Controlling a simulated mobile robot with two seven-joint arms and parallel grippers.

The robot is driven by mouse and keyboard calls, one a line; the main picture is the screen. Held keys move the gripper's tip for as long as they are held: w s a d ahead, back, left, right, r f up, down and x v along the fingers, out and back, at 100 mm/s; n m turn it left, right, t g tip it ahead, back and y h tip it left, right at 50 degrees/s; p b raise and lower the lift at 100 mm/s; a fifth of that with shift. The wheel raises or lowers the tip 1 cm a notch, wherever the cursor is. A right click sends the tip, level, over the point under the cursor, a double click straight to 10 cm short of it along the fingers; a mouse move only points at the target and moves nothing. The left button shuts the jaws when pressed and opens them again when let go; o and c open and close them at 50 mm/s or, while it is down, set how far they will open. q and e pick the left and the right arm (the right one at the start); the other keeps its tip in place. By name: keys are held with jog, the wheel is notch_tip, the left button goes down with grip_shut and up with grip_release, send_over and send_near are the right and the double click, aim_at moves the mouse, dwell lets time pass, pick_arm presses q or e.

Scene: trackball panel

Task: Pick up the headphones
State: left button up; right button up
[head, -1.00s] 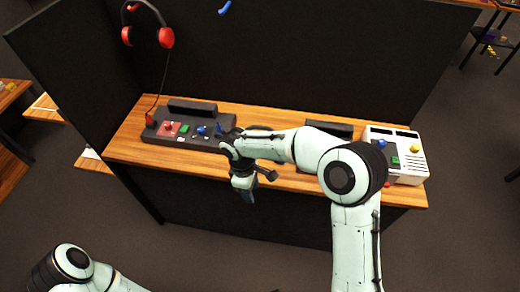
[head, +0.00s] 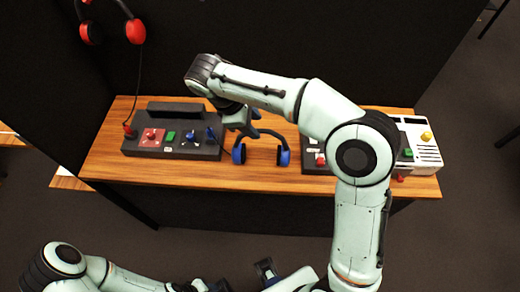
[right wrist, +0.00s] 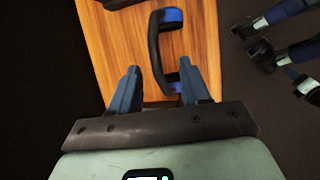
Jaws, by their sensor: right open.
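Blue headphones (head: 283,157) with a dark band stand on the wooden shelf between two control panels. In the right wrist view the headphones (right wrist: 155,45) lie ahead of my right gripper (right wrist: 162,88), the nearer ear cup close to the gap between its fingers. My right gripper (head: 247,125) is open and points down over the shelf, just above the headphones' left side, not holding them. Red headphones (head: 135,31) hang on the dark partition at the upper left. My left arm shows at the bottom left; its gripper's state is unclear.
A black control panel (head: 135,147) with red, green and blue controls is left of the blue headphones. Another panel is right, partly behind my right arm, beside a white box (head: 424,150) with a yellow ball. The dark partition rises behind the shelf (head: 240,180); its front strip is clear.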

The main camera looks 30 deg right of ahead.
aim_at(259, 130)
jog(key=x, duration=0.5)
jog(key=w+b+x, duration=0.1)
jog(key=x, duration=0.2)
jog(key=shift+f, duration=0.25)
jog(key=shift+a, duration=0.1)
grip_shut()
